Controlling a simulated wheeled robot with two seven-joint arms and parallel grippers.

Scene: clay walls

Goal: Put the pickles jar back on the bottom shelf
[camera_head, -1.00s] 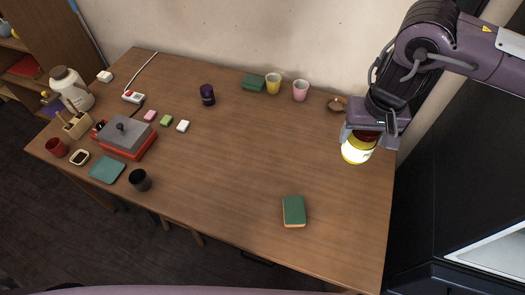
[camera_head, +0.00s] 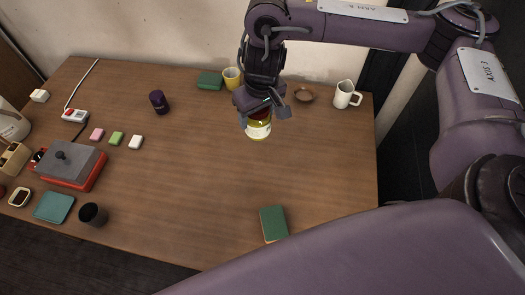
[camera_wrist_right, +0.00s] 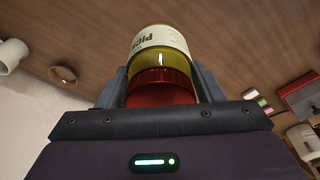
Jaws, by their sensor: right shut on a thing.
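My right gripper (camera_head: 262,106) is shut on the pickles jar (camera_head: 258,130), a jar with yellow-green contents, a pale label and a red lid. The right wrist view shows the jar (camera_wrist_right: 160,58) between the two fingers (camera_wrist_right: 162,92), with the red lid nearest the palm and part of the label lettering readable. In the head view the jar is over the back middle of the wooden table, in front of the yellow cup; its exact height above the table is hard to tell. The bottom shelf cannot be made out now. My left gripper is out of view.
The table's middle is clear. A dark brown panel (camera_head: 14,75) shows at far left.

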